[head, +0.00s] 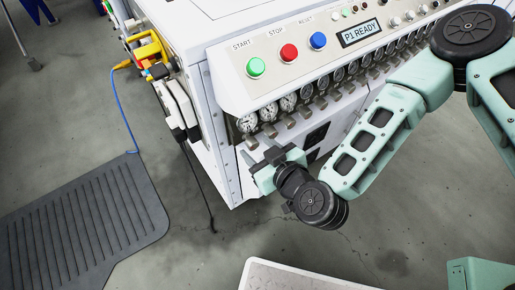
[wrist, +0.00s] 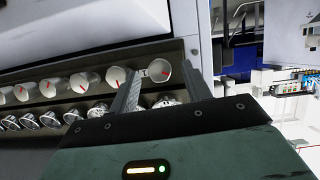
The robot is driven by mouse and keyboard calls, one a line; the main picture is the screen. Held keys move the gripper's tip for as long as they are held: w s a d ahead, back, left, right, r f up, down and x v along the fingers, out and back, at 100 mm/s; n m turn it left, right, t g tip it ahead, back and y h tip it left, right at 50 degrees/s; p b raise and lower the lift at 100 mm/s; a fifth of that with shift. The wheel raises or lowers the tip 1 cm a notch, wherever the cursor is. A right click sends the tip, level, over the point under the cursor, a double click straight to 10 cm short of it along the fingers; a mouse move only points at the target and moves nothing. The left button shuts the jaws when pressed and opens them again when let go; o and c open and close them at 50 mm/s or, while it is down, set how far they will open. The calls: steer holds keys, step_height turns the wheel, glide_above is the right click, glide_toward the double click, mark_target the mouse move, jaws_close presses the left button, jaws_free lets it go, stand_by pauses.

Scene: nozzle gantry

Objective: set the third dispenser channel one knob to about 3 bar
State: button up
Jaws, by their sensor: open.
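A row of pressure gauges (head: 267,113) runs along the machine's front, with small metal knobs (head: 290,122) below them. In the wrist view the row appears upside down: pale round knobs (wrist: 84,82) with red marks stand above the gauges (wrist: 50,119). No readable label tells which knob is channel one of the third dispenser. My gripper (head: 264,156) is open near the left end of the row. In the wrist view its fingers (wrist: 160,78) appear on either side of the rightmost visible knob (wrist: 158,70); contact cannot be told. Dial readings are too small to read.
Above the gauges is a panel with green, red (head: 289,53) and blue buttons and a display (head: 361,32) reading "P1 READY". A yellow-handled unit (head: 150,50) with a blue cable hangs on the machine's left side. A dark ribbed mat (head: 80,225) lies on the floor.

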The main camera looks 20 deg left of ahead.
steer(key=shift+w+a+f, duration=0.15)
steer(key=shift+w+a, duration=0.15)
steer(key=shift+c, duration=0.3)
steer(key=c, duration=0.9)
steer(key=shift+c, duration=0.2)
